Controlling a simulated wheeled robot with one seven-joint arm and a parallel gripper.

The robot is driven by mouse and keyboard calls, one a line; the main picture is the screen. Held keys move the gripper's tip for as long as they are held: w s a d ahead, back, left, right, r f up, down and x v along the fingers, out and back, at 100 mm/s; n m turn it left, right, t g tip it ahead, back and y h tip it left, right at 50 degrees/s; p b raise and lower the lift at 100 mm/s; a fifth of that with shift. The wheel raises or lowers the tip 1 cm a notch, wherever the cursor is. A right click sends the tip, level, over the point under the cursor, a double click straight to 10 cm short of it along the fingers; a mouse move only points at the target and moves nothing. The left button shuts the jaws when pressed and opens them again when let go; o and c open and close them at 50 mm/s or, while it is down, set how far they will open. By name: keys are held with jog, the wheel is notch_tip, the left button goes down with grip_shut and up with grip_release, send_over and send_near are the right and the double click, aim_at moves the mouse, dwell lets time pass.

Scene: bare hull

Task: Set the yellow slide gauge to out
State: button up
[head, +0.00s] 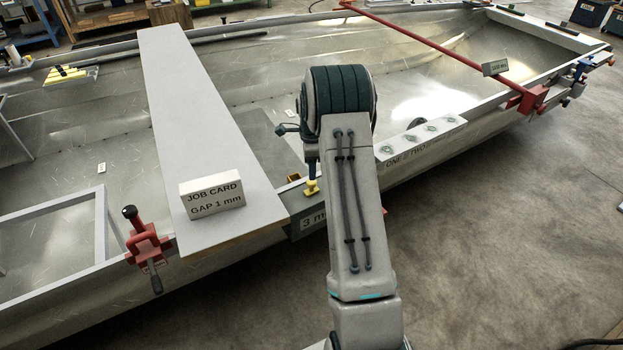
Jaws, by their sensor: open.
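A small yellow piece (312,187) stands at the hull's near edge, beside a grey block (308,222) marked "3 m", the rest of the marking cut off by my arm. It looks like the yellow slide gauge's knob. My gripper (311,170) points down just above it, mostly hidden behind my arm; I cannot tell whether it touches the yellow piece. The gripper is open. How far the gauge is slid in or out is hidden. A white job card (211,194) reading "GAP 1 mm" stands on the plank.
The pale plank (190,100) crosses the hull left of my arm. A red clamp (148,246) grips the near edge. A plate marked "ONE" and "TWO" (420,140) lies right of my arm. A red bar (430,42) spans the hull farther right.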

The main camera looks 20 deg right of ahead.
aim_at(312, 187)
jog(key=shift+f, duration=2.8)
grip_shut()
